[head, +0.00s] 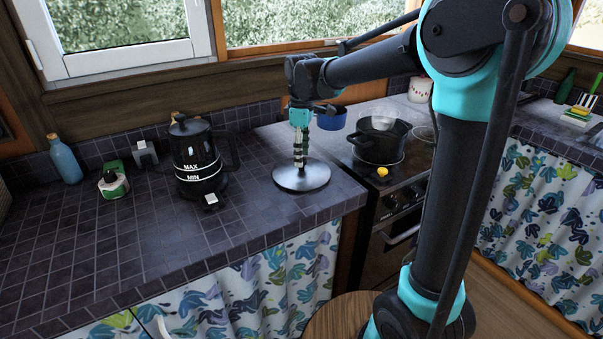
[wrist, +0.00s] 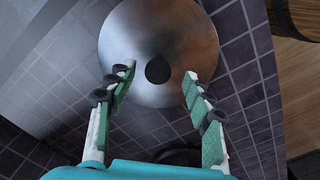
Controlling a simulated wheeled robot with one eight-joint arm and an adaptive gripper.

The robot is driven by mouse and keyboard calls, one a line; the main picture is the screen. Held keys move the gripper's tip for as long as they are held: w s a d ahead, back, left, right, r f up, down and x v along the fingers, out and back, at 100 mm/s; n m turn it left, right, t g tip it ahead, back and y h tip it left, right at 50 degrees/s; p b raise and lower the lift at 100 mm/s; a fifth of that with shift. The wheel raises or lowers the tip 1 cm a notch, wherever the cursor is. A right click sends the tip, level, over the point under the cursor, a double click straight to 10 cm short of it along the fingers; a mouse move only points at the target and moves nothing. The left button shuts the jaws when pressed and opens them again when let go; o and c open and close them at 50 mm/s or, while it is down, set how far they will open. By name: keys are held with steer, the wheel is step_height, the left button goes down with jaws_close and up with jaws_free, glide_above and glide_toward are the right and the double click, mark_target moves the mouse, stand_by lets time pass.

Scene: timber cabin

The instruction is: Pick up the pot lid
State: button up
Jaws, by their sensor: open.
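The pot lid (head: 302,178) is a round, grey metal disc lying on the dark tiled counter near its right end, beside the stove. In the wrist view the lid (wrist: 190,35) shows from above, with its round black knob (wrist: 158,70) in the middle. My gripper (head: 300,163) points straight down over the lid in the head view. In the wrist view my gripper (wrist: 158,70) is open, its two green-padded fingers either side of the knob and apart from it. Whether the fingertips touch the lid's surface, I cannot tell.
A black kettle (head: 197,160) stands left of the lid. A black pot (head: 379,142) sits on the stove to the right, with a blue bowl (head: 332,120) behind the lid. A blue bottle (head: 65,160) stands far left. The counter's front left is clear.

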steer(key=shift+w+f, duration=0.15)
steer(key=shift+f, duration=1.6)
jaws_close()
